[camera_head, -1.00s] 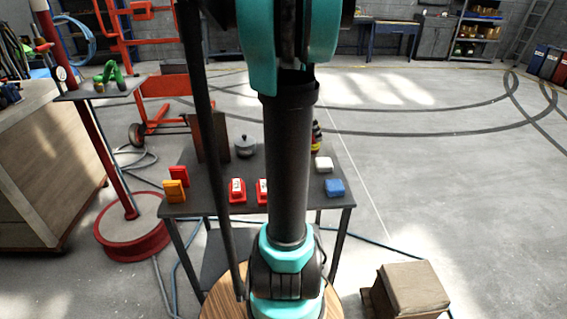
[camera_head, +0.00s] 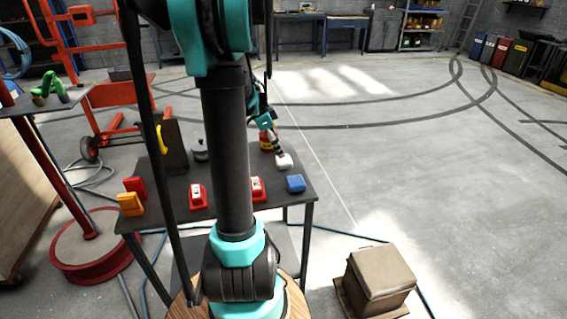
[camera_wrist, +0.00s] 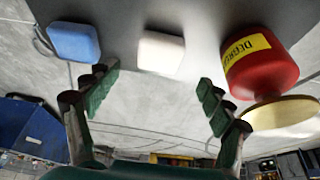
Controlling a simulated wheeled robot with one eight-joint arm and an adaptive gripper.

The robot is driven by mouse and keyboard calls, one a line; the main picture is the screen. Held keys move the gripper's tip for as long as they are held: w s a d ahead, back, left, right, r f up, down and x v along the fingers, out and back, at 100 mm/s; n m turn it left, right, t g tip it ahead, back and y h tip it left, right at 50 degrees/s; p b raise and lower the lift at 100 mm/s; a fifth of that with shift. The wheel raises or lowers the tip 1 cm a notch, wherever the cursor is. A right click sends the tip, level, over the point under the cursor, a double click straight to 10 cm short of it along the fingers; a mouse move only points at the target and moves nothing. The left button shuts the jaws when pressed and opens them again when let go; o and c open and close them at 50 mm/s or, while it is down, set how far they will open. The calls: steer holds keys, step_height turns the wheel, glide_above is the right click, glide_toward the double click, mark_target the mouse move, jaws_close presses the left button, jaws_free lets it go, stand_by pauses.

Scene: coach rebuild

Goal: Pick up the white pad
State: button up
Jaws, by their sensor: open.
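The white pad (camera_head: 284,160) lies near the right edge of the dark table, behind the blue pad. My gripper (camera_head: 276,146) is just above and beside it at the table's right side, partly hidden by its own links. In the wrist view the white pad (camera_wrist: 161,53) shows ahead, between the lines of the two green fingers of my gripper (camera_wrist: 157,79). The fingers are spread open with nothing between them. They look apart from the pad.
A blue pad (camera_head: 296,183) sits in front of the white one. A red degreaser can (camera_wrist: 262,66) with a yellow label stands close on its other side. Red boxes (camera_head: 198,196), an orange block (camera_head: 130,203) and a grey pot (camera_head: 200,150) share the table (camera_head: 226,216).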

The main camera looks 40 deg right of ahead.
mark_target(284, 159)
steer(key=shift+x, duration=2.85)
steer(key=shift+a, duration=0.15)
steer(key=c, duration=1)
steer(key=shift+c, duration=0.2)
step_height(284, 159, up, 20)
